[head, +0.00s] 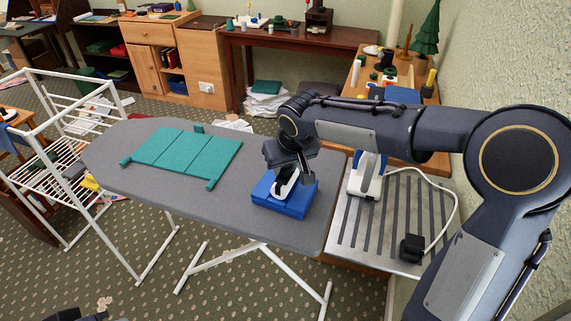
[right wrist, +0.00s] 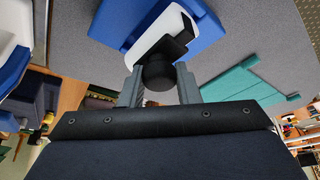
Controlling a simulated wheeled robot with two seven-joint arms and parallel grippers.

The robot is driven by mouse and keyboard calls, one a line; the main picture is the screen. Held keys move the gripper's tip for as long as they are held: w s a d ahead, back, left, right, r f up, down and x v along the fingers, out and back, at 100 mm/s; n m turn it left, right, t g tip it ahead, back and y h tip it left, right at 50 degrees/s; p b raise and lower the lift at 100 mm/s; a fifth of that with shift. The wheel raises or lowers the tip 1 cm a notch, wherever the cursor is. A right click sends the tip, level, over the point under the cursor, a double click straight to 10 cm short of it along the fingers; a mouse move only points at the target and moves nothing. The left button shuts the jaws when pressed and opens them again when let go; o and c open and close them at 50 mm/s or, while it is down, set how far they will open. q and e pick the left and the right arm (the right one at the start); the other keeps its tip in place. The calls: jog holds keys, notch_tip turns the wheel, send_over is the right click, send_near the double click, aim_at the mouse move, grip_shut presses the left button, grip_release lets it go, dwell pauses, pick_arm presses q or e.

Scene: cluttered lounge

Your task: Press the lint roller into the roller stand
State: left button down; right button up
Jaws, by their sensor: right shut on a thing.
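The blue roller stand (head: 299,205) sits on the right part of the grey ironing board. It also shows at the top of the right wrist view (right wrist: 128,20). My right gripper (head: 290,176) is directly above the stand, pointing down, and is shut on the black handle of the lint roller (right wrist: 158,74). A white curved part shows between the black handle and the blue stand. I cannot tell whether the roller is fully seated, since the gripper hides part of it. A dark piece at the bottom left edge of the head view is perhaps my left gripper (head: 76,315); its jaws are unclear.
A teal folding board (head: 185,152) lies on the ironing board (head: 240,222) to the left. A blue-and-white iron (head: 366,180) stands on the striped metal plate (head: 345,235) at the right, its cord beside it. A white drying rack (head: 40,130) stands at the left.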

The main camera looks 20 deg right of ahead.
jog(key=shift+f+b, duration=0.4)
jog(key=shift+f, duration=0.15)
jog(key=o, duration=1.1)
jog(key=shift+c, duration=0.2)
jog(key=shift+r, duration=0.15)
jog(key=v, duration=0.7)
jog(key=shift+s+r, duration=0.2)
jog(key=shift+r, duration=0.1)
